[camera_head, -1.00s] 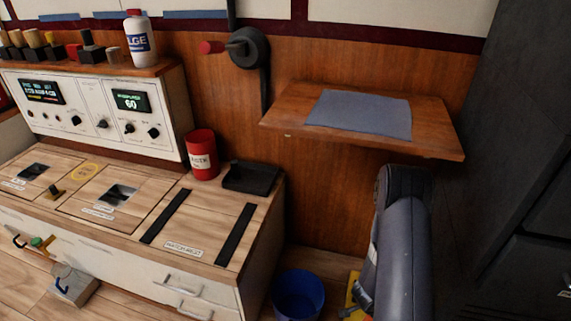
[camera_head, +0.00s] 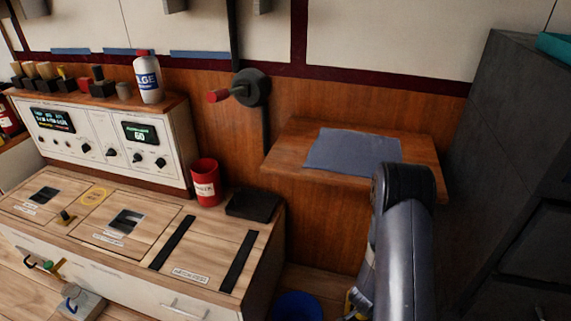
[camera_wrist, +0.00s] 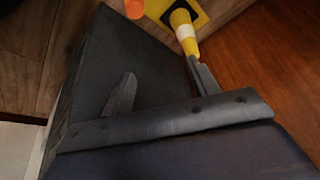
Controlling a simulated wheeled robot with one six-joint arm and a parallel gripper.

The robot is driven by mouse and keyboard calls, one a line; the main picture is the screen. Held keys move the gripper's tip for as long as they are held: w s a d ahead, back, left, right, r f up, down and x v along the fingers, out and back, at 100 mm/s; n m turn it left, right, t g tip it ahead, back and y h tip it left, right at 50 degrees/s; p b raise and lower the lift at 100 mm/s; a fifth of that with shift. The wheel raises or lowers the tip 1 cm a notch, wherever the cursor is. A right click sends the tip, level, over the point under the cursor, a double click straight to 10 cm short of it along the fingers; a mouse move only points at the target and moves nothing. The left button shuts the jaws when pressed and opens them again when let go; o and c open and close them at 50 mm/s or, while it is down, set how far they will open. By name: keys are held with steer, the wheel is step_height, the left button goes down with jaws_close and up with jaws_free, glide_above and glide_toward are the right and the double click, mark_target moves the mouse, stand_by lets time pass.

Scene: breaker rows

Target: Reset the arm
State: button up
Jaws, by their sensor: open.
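My arm (camera_head: 402,240) stands upright at the right of the head view, in front of the wooden wall shelf. My gripper is mostly hidden behind and below the arm there. In the wrist view my gripper (camera_wrist: 161,68) is open, its two dark fingers apart. No held object shows between them. A dark grey flat surface lies behind the fingers, and a yellow-and-white striped post (camera_wrist: 185,32) on a yellow-and-black base shows beyond the right fingertip; the distance between them is unclear.
A wooden shelf (camera_head: 285,150) with a grey-blue mat (camera_head: 352,152) is on the wall. A counter (camera_head: 190,270) with a control panel (camera_head: 95,140), red can (camera_head: 205,182) and black tray (camera_head: 253,205) is at left. A blue bucket (camera_head: 298,306) stands on the floor. A dark cabinet (camera_head: 500,150) is at right.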

steer(key=a+r+n+y+p, duration=0.1)
steer(key=a+r+n+p, duration=0.2)
steer(key=r+p, duration=0.4)
steer(key=a+r+n+y+p, duration=0.1)
steer(key=a+r+n+p, duration=0.2)
steer(key=r+p, duration=0.5)
steer(key=w+a+r+n+t+y+p, duration=0.1)
steer(key=a+r+n+p, duration=0.2)
steer(key=r+p, duration=0.4)
steer(key=shift+a+r+p, duration=0.35)
steer(key=shift+a+r, duration=0.15)
steer(key=shift+r, duration=1.6)
